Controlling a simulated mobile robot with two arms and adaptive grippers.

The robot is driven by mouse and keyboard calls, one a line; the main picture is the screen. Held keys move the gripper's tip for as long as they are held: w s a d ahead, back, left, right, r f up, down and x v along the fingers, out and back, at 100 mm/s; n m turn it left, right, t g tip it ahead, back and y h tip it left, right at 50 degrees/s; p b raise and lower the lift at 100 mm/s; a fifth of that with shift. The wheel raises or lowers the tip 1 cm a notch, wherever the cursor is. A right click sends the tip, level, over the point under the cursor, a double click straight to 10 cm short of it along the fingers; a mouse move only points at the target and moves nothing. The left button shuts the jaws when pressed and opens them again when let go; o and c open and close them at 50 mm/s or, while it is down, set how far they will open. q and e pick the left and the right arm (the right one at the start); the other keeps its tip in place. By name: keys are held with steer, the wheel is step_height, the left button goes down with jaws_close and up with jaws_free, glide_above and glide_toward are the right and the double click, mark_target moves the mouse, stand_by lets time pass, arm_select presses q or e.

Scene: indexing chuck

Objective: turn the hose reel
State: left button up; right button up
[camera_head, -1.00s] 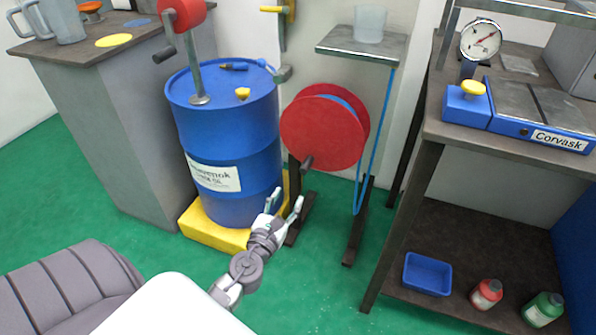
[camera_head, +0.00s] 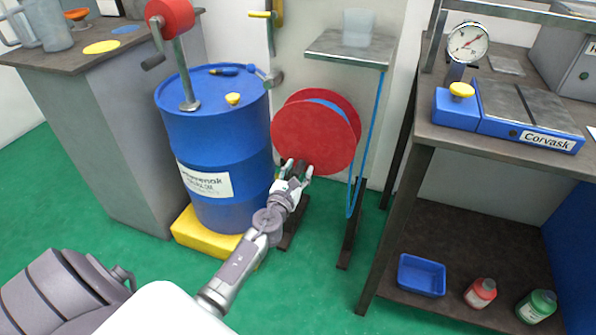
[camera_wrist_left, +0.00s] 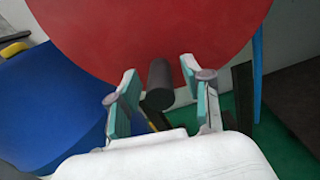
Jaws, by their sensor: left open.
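The hose reel (camera_head: 313,135) is a red disc pair with blue hose between, on a dark stand beside the blue drum. In the left wrist view its red face (camera_wrist_left: 150,35) fills the top. Its dark cylindrical handle (camera_wrist_left: 160,84) sticks out from the lower part of the face. My left gripper (camera_head: 296,168) is at the lower edge of the reel. In the left wrist view the gripper (camera_wrist_left: 160,98) is open, with a finger on each side of the handle and a gap visible on both sides. My right gripper is not in view.
A blue drum (camera_head: 222,145) with a hand pump stands left of the reel on a yellow base (camera_head: 190,232). A shelf (camera_head: 345,48) with a clear cup is behind it; the blue hose hangs down at right. A workbench (camera_head: 425,133) stands at right.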

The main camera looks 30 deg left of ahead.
arm_select(q)
jaws_close()
stand_by(0.5)
